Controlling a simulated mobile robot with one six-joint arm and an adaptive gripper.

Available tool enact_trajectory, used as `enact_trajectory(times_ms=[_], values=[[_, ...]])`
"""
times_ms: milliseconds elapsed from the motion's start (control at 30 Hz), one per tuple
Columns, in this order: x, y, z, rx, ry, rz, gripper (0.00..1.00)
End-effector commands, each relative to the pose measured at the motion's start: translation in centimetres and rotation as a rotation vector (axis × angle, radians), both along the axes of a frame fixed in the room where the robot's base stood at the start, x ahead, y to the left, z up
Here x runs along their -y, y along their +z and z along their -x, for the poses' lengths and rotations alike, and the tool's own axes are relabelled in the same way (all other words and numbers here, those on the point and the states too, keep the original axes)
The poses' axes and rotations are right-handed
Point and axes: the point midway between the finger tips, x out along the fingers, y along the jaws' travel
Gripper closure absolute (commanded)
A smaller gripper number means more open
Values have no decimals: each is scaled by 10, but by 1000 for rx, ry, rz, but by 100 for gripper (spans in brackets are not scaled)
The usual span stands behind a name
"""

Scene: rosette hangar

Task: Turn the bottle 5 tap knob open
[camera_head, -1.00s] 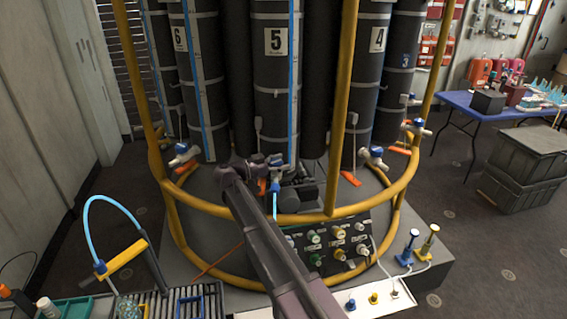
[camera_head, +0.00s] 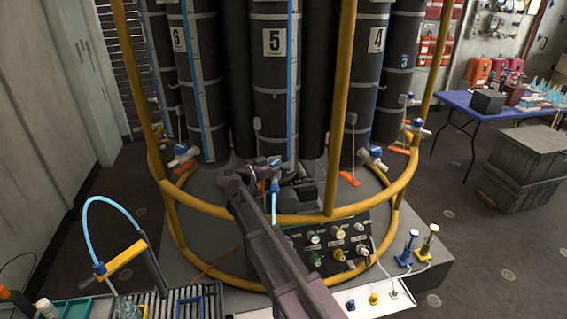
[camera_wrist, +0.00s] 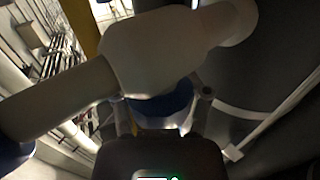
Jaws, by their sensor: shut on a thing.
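Bottle 5 (camera_head: 274,90) is the dark middle cylinder with a white "5" label, behind the yellow ring rail. Its tap is at the foot of the bottle, largely hidden in the head view by my wrist. In the wrist view the white tap body (camera_wrist: 150,50) fills the upper middle, with the blue knob (camera_wrist: 163,104) below it. My gripper (camera_wrist: 164,110) has one finger on each side of the blue knob and is shut on it. In the head view my gripper (camera_head: 272,165) is at the tap, and the exact finger contact is too small to see.
The yellow rail (camera_head: 290,217) runs in front of the bottles, with my arm reaching over it. A control panel (camera_head: 330,245) with several knobs is below. Other taps (camera_head: 371,157) stand left and right. A light blue hose (camera_head: 274,207) hangs just below my gripper.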

Motion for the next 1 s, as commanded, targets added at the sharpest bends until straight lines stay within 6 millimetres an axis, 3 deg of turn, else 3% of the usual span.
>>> enact_trajectory(times_ms=[500, 1000], values=[[-7, 0, -2, 2, 340, 0, 91], [-11, 0, -4, 2, 417, 0, 91]])
